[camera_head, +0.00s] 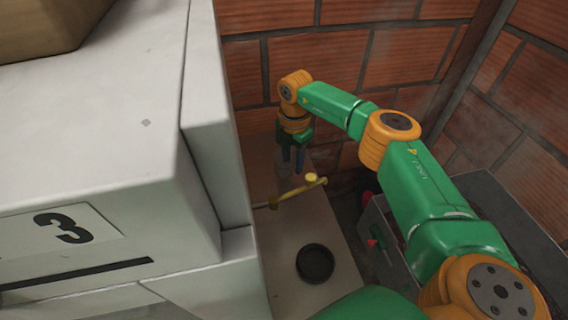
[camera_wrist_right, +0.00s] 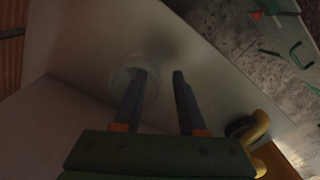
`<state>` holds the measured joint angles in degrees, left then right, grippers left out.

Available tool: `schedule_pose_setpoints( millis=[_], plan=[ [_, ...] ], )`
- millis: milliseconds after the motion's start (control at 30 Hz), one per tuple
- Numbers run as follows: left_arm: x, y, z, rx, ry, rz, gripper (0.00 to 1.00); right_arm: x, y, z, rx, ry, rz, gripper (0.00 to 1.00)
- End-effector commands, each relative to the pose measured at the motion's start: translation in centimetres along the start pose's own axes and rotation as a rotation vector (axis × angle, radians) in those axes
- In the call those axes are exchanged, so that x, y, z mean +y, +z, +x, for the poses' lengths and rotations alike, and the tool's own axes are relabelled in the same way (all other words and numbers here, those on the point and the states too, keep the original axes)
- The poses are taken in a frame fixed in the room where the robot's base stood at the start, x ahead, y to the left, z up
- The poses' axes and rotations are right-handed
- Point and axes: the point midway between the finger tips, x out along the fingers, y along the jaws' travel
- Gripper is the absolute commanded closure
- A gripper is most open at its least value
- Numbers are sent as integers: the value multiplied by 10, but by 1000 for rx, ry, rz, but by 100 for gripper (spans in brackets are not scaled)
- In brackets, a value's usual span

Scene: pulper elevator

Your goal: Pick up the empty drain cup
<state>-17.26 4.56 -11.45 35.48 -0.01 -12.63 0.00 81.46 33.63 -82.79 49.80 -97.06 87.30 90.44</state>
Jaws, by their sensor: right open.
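My right gripper (camera_head: 292,164) points down near the brick wall, above the far end of the pale ledge (camera_head: 287,237). Its two dark fingers are apart, with nothing visible between them. In the right wrist view a pale, see-through round cup (camera_wrist_right: 119,84) stands near the corner of the ledge. The left finger of the gripper (camera_wrist_right: 159,73) overlaps part of the cup in that view; I cannot tell if they touch. In the head view the cup is too faint to make out clearly around the fingers. My left gripper is not in view.
A yellow pipe with a knob (camera_head: 300,190) crosses the ledge just in front of the gripper. A black round dish (camera_head: 315,263) lies nearer on the ledge. A large white cabinet (camera_head: 95,120) marked 3 stands left. A grey metal box (camera_head: 378,240) stands right; brick walls close the back.

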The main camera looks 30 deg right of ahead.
Motion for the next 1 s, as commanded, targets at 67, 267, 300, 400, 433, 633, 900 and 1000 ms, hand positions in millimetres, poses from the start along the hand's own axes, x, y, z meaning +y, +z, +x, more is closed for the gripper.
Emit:
schedule_pose_setpoints(
  millis=[67,267,300,400,433,633,900,1000],
  plan=[
    [0,0,0,0,0,0,67,0,0,5,0,0,0,60],
    [0,0,0,1,0,0,67,0,0,6,0,1,0,65],
    [0,0,0,1,0,0,67,0,0,5,0,1,0,76],
    [0,0,0,1,0,0,67,0,0,5,0,1,0,100],
    [0,-1,0,1,0,0,67,0,0,5,0,1,0,100],
    [0,-1,0,2,0,0,67,0,0,5,0,1,0,100],
    [0,-1,0,3,0,0,67,0,0,5,0,1,0,100],
    [0,-1,0,3,0,0,67,0,0,5,0,1,0,100]
  ],
)
